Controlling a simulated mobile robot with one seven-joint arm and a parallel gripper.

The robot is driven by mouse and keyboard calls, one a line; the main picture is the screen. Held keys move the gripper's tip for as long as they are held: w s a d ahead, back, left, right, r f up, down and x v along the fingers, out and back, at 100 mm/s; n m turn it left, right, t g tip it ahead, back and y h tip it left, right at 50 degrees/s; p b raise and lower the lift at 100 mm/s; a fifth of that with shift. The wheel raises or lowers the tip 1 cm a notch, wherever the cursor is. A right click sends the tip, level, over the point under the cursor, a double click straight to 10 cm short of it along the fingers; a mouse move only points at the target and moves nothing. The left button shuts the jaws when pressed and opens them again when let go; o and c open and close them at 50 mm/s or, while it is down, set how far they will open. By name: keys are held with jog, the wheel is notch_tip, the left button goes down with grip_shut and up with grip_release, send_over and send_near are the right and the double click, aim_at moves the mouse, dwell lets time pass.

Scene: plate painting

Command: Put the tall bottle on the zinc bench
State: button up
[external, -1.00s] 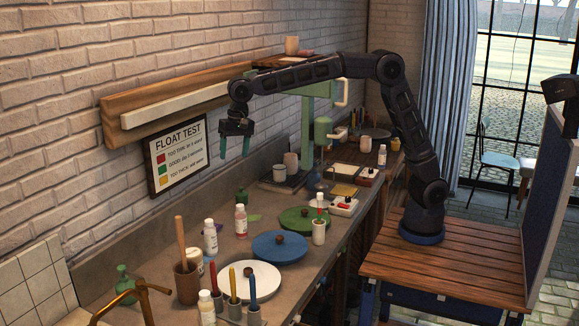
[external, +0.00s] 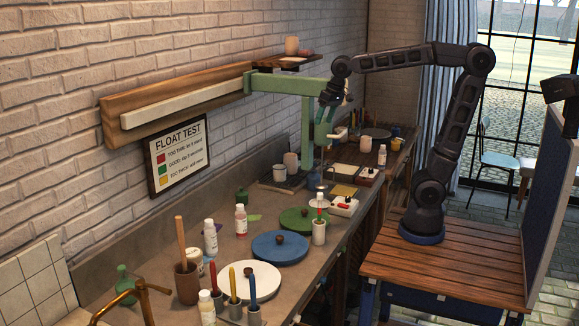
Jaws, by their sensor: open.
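My gripper (external: 326,114) is open and empty, high in front of the green stand, well above the bench. Several bottles stand on the long grey-brown bench (external: 150,262) along the brick wall. A white labelled bottle (external: 210,237) stands upright left of middle. A similar one with a reddish label (external: 241,221) stands to its right. Another white bottle (external: 207,308) stands at the near edge. A small green bottle (external: 242,197) is near the wall, and a green one (external: 124,281) is at the near left. I cannot tell for sure which is the tall bottle.
The green stand (external: 308,130) rises from the bench below my gripper. White (external: 262,283), blue (external: 268,247) and green (external: 296,217) discs lie along the bench. A brown pot with a wooden roller (external: 187,283) and cups of coloured sticks stand near the front. A wall shelf (external: 285,63) is close by.

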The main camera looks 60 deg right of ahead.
jog(key=s+d+f, duration=0.3)
jog(key=s, duration=0.3)
jog(key=s+d+f+n+t, duration=0.1)
jog(key=s+d+f, duration=0.2)
jog(key=s+d, duration=0.1)
jog(key=s+d+f+n+h, duration=0.1)
jog(key=s+d+f, duration=0.2)
jog(key=s, duration=0.4)
jog(key=shift+s+d+f, duration=0.35)
jog(key=shift+d, duration=0.2)
